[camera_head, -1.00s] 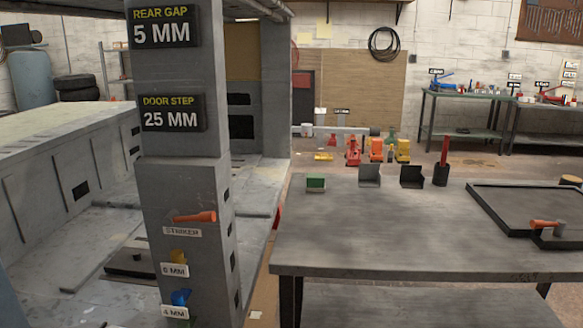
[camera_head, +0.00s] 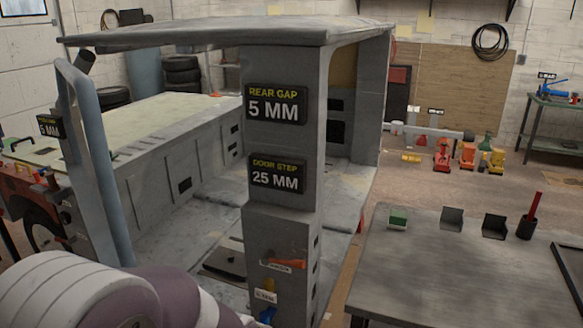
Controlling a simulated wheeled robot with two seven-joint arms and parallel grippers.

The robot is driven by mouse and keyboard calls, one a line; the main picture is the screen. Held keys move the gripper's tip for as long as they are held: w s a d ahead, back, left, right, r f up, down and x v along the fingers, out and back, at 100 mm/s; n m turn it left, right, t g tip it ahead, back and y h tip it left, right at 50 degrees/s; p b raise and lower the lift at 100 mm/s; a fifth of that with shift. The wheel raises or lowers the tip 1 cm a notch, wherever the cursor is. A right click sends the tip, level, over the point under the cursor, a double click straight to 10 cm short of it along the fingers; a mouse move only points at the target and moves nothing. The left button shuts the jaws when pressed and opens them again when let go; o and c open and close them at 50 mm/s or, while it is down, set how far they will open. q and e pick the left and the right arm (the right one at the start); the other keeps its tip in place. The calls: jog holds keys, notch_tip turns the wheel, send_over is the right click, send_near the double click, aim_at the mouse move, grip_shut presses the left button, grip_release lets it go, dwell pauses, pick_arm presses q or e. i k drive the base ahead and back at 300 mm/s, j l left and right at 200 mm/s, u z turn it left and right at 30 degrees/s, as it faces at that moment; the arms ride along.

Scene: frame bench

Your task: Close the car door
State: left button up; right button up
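A grey car body frame fills the left and middle of the head view. Its near pillar (camera_head: 282,180) carries signs reading REAR GAP 5 MM and DOOR STEP 25 MM. An orange striker (camera_head: 288,263) sticks out low on the pillar. A light blue upright frame (camera_head: 98,160) stands at the left, with a sign partly reading 5 MM beside it. It may be part of the car door, but I cannot tell. Neither gripper is in view. A white and mauve rounded part at the lower left looks like my own arm.
A grey workbench (camera_head: 440,270) stands at the right, close to the pillar, with a green block (camera_head: 398,218), dark holders and a red-handled tool (camera_head: 530,215). Red and orange jacks (camera_head: 466,155) stand on the floor behind. Tyres (camera_head: 182,76) stack at the back left.

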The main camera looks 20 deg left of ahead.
aim_at(107, 230)
jog(key=k+j+u, duration=0.2)
jog(key=j+u, duration=0.25)
jog(key=k+j+u, duration=0.15)
jog(key=j+u, duration=0.7)
jog(key=k+l, duration=0.05)
